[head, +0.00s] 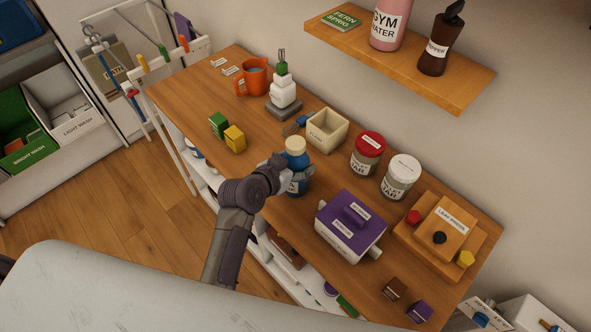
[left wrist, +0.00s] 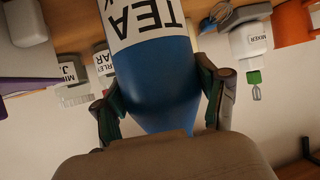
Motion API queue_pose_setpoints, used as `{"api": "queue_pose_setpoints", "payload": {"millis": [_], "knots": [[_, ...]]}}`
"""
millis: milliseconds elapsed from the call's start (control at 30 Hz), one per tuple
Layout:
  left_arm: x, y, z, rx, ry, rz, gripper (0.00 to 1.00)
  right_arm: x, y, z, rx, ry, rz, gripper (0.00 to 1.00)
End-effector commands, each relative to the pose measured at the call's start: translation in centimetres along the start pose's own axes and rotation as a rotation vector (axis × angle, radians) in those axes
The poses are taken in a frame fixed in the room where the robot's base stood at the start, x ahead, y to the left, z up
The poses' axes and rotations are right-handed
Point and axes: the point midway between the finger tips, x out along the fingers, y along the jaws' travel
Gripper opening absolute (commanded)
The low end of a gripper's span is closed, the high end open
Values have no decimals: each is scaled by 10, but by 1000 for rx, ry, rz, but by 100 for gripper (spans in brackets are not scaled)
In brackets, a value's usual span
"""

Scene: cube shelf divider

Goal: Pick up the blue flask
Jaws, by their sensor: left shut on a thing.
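The blue flask (head: 298,184) with a cream top and a white label stands upright at the front edge of the wooden shelf top in the head view. My left gripper (head: 282,172) is shut on it from the front left and hides part of its side. In the left wrist view the flask (left wrist: 158,85), its label reading "TEA", fills the space between the two fingers of the left gripper (left wrist: 163,105). I cannot tell whether its base touches the wood. My right gripper is not in view.
A cream planter (head: 327,131) stands close behind the flask. A purple-lidded white pot (head: 350,228) is to its right, and red-lidded (head: 368,153) and white-lidded (head: 400,177) jars are behind right. A wall shelf (head: 455,88) overhangs the back.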

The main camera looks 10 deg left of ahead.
Motion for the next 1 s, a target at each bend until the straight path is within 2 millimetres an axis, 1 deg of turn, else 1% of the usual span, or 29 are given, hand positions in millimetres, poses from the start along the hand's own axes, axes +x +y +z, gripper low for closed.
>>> {"api": "queue_pose_setpoints", "payload": {"millis": [33,167,200,367,467,567,800,900,1000], "knots": [[0,0,0,0,-1,1,43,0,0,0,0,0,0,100],[0,0,1,0,-1,1,22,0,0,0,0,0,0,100],[0,0,-1,0,2,0,19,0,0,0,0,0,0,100],[0,0,-1,0,2,0,18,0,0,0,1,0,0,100],[-2,0,-5,1,4,0,18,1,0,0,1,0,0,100],[-8,0,-16,2,7,0,18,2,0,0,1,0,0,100],[-30,0,-58,3,9,0,18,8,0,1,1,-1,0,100],[-39,0,-73,3,7,-1,18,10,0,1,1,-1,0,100],[-44,0,-83,3,6,0,18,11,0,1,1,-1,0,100]]}}
